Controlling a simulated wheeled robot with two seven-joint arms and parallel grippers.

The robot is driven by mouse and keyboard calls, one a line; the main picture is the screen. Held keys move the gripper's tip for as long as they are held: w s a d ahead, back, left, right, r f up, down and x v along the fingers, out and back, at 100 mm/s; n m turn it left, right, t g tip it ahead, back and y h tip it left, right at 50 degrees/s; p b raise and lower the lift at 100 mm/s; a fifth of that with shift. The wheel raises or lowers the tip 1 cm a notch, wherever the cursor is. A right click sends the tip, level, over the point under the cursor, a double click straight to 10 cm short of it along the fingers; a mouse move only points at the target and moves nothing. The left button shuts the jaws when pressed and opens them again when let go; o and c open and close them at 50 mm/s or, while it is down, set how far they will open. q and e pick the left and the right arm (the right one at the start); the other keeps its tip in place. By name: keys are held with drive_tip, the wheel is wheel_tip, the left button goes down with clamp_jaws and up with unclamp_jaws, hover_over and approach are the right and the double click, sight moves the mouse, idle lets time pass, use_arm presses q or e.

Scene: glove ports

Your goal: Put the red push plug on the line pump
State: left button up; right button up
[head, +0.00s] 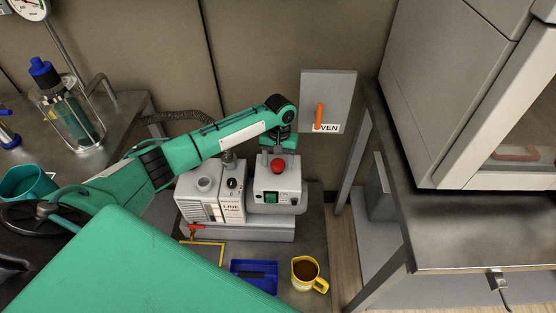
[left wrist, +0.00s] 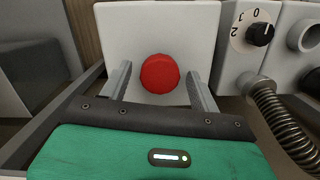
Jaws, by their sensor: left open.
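A red round knob (head: 277,166), which looks like the red push plug, sits on the grey box with a green switch that forms the right part of the line pump unit. The line pump (head: 205,196) is a pale grey machine with a "LINE PUMP" label. My left gripper (head: 279,150) is just above and behind the knob, pointing down. In the left wrist view, the knob (left wrist: 160,73) lies between the two open fingers (left wrist: 160,88), with gaps on both sides. Whether the fingertips reach past the knob cannot be told. My right gripper is not in view.
A yellow mug (head: 297,274) with dark liquid and a blue tray (head: 238,270) stand in front of the pump. A panel with an orange handle (head: 319,114) is on the wall behind. A corrugated hose (left wrist: 285,125) runs beside the box. A steel bench (head: 480,235) stands right.

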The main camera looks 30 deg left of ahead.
sight(279, 159)
use_arm(q)
drive_tip(key=shift+r, duration=0.1)
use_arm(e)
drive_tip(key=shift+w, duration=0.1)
